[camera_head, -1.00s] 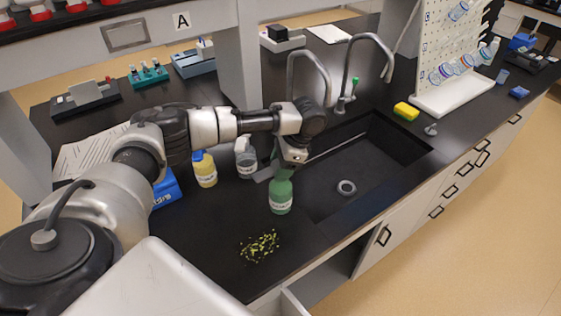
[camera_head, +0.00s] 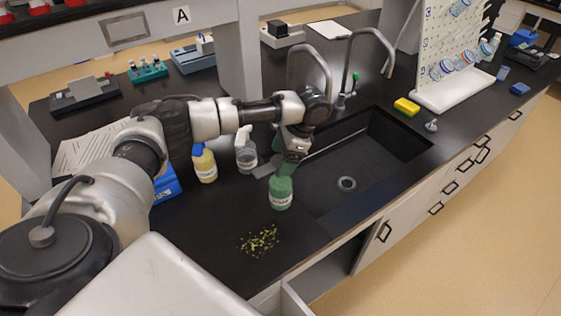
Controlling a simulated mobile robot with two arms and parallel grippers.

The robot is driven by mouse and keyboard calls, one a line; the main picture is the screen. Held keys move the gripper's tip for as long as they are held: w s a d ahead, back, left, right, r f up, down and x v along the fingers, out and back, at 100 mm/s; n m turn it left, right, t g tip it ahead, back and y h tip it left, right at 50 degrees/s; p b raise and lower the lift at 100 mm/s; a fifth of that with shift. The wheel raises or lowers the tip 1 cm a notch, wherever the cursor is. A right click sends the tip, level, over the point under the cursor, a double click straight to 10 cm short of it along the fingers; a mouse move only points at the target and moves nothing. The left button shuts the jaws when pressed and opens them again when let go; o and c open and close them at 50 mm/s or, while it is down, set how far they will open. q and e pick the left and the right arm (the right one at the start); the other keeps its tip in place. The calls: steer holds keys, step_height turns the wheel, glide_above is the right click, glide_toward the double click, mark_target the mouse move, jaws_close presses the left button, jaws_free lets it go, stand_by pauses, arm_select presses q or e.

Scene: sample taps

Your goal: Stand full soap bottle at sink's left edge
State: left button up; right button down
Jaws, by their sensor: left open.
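A green bottle with a white label (camera_head: 281,194) stands upright on the black counter, just outside the left edge of the sink (camera_head: 365,165). My left gripper (camera_head: 284,165) is open at the top of this bottle, on its far side. The arm and gripper partly hide the bottle's top, and I cannot tell whether they touch. A yellow bottle with a blue top (camera_head: 205,167) and a clear bottle with a white spray head (camera_head: 246,153) stand farther left. The labels are too small to read. My right gripper is not in view.
Yellow-green bits (camera_head: 260,241) lie scattered on the counter in front of the green bottle. Tall curved taps (camera_head: 345,80) stand behind the sink. A yellow sponge (camera_head: 407,106) and a white pegboard rack (camera_head: 455,92) are at the right. The front counter is otherwise clear.

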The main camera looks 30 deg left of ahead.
arm_select(q)
steer(key=b+v, duration=0.2)
steer(key=v, duration=0.3)
steer(key=shift+w+d+r, duration=0.1)
steer(key=shift+d+r, duration=0.1)
steer(key=shift+r, duration=0.05)
steer(key=shift+p+v, duration=0.45)
steer(key=shift+v, duration=1.95)
steer(key=shift+a, duration=0.1)
